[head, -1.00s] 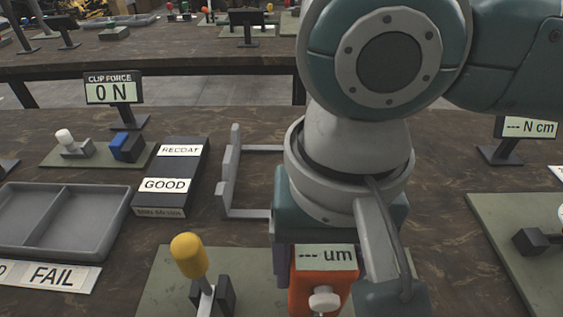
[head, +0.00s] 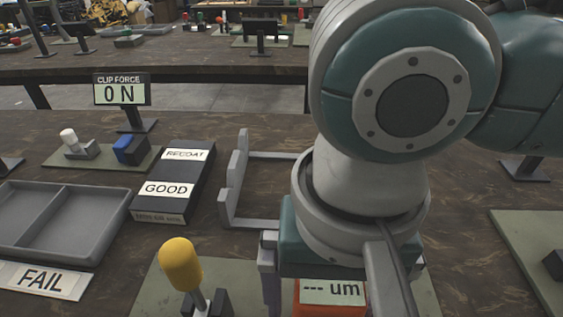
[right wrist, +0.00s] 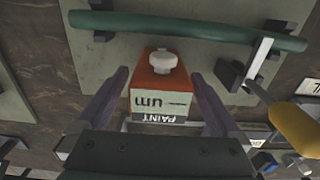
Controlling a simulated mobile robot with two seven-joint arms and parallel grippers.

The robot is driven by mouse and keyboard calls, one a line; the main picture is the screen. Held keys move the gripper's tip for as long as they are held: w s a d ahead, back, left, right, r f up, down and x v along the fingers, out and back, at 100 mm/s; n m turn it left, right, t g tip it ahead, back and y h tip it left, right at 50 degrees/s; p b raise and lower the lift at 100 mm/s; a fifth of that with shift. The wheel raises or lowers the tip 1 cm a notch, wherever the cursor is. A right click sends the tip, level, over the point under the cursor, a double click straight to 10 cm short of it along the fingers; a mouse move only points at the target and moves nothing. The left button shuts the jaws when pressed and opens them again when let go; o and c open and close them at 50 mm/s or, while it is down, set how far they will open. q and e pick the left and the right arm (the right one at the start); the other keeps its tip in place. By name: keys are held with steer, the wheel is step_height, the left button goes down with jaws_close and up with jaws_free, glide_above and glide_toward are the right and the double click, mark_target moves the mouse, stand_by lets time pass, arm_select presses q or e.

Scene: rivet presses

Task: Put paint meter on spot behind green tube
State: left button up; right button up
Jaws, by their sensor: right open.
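The paint meter (head: 333,292) is an orange block with a "--- um" display, low in the head view and partly hidden by my right arm. In the right wrist view the paint meter (right wrist: 160,82) shows a white knob and a "PAINT" label. My right gripper (right wrist: 158,76) is open, with one finger on each side of the meter and gaps visible. It also shows over the meter in the head view (head: 330,272). The green tube (right wrist: 190,30) lies across a grey-green plate beyond the meter in the right wrist view. My left gripper is not in view.
A yellow-handled clamp (head: 181,265) stands close left of the meter. A grey bracket frame (head: 236,185), a RECOAT/GOOD box (head: 172,185) and a divided grey tray (head: 75,235) are on the bench. A CLIP FORCE display (head: 122,92) stands behind.

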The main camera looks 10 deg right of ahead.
step_height(320, 180, up, 12)
steer(key=p, duration=0.3)
steer(key=shift+r, duration=0.2)
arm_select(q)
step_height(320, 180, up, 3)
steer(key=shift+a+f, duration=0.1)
